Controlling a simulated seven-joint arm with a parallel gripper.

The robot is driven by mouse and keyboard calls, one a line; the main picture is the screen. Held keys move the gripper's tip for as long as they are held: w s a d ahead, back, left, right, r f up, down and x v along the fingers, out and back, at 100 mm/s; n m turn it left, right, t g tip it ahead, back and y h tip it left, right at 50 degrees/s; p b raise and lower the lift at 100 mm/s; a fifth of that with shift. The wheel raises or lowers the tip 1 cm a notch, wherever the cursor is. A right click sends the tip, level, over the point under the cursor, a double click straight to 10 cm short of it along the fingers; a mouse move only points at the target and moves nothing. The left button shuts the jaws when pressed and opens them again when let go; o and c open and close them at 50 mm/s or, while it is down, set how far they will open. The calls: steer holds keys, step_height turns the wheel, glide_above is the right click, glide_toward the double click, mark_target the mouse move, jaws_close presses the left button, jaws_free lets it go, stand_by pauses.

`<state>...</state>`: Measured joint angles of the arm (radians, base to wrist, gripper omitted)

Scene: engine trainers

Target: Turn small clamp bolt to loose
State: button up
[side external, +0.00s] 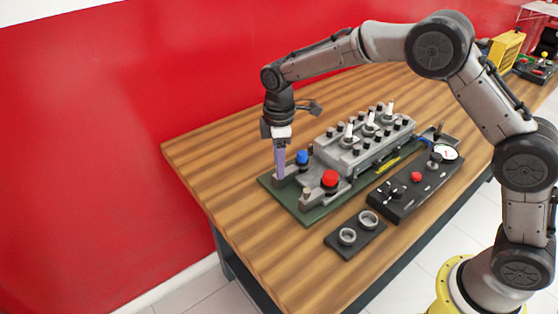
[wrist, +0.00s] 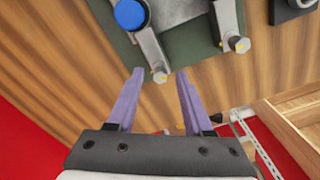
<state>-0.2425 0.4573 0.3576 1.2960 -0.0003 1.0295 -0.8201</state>
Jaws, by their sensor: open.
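In the wrist view a small hex bolt (wrist: 160,76) sits at the end of a grey clamp arm beside a round blue cap (wrist: 130,14). A second bolt (wrist: 240,44) is on another grey arm to its right. My gripper (wrist: 160,72) is open, its two purple fingers apart on either side of the first bolt in the picture; I cannot tell whether they touch it. In the side view my gripper (side external: 280,174) points down at the left end of the green baseplate (side external: 312,217), beside the blue cap (side external: 301,156). The fingers hide the bolt there.
A red knob (side external: 330,178) stands right of the gripper on the same plate, in front of a grey engine block (side external: 360,147). A black control panel (side external: 415,188) and a small plate with two rings (side external: 356,235) lie nearer. The wooden table (side external: 215,160) is clear at left.

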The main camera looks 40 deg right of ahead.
step_height(320, 180, up, 14)
stand_by(0.6)
steer(key=shift+f, duration=0.1)
